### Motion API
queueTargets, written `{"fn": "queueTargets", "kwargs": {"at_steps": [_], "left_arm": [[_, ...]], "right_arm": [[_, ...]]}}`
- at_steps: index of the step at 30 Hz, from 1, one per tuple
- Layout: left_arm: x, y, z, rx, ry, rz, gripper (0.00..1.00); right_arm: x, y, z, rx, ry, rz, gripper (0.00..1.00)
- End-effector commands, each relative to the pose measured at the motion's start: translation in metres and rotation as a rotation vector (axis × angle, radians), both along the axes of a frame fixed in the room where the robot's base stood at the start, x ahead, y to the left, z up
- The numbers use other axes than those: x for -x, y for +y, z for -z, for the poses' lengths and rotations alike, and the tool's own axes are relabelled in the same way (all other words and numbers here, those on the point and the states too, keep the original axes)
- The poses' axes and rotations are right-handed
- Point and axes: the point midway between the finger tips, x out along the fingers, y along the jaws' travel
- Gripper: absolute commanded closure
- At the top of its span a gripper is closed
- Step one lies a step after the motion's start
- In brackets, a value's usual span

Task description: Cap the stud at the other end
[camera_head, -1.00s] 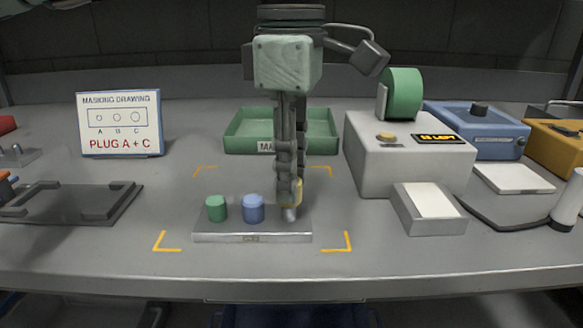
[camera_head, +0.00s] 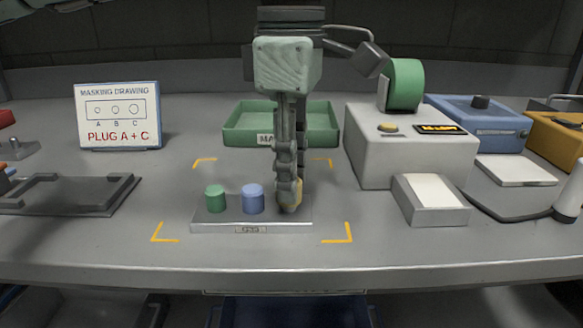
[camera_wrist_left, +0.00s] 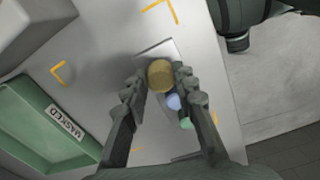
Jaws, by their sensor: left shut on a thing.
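A flat metal block (camera_head: 205,227) lies inside the yellow corner marks. A green cap (camera_head: 216,199) stands at its left end and a blue cap (camera_head: 252,199) at its middle. My left gripper (camera_head: 289,205) points down over the right end, shut on a yellow cap. In the left wrist view the round top of the yellow cap (camera_wrist_left: 160,75) shows between the fingertips (camera_wrist_left: 160,82), in line with the blue cap (camera_wrist_left: 173,101) and green cap (camera_wrist_left: 186,123). The stud at the right end is hidden; whether the cap is fully seated I cannot tell. My right gripper is not in view.
A sign (camera_head: 117,116) reads "PLUG A + C". A green tray (camera_head: 235,141) labelled in part "MA" stands behind the block. A grey box (camera_head: 405,160) with a green roll stands at right, a small white-topped block (camera_head: 432,200) before it. A dark tray (camera_head: 70,195) lies left.

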Motion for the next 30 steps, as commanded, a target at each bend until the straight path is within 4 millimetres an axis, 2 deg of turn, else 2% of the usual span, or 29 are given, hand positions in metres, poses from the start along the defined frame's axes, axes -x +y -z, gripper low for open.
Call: {"fn": "queueTargets", "kwargs": {"at_steps": [30], "left_arm": [[0.000,0.000,0.013,0.000,0.000,0.000,0.87]], "right_arm": [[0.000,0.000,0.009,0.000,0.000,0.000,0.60]]}}
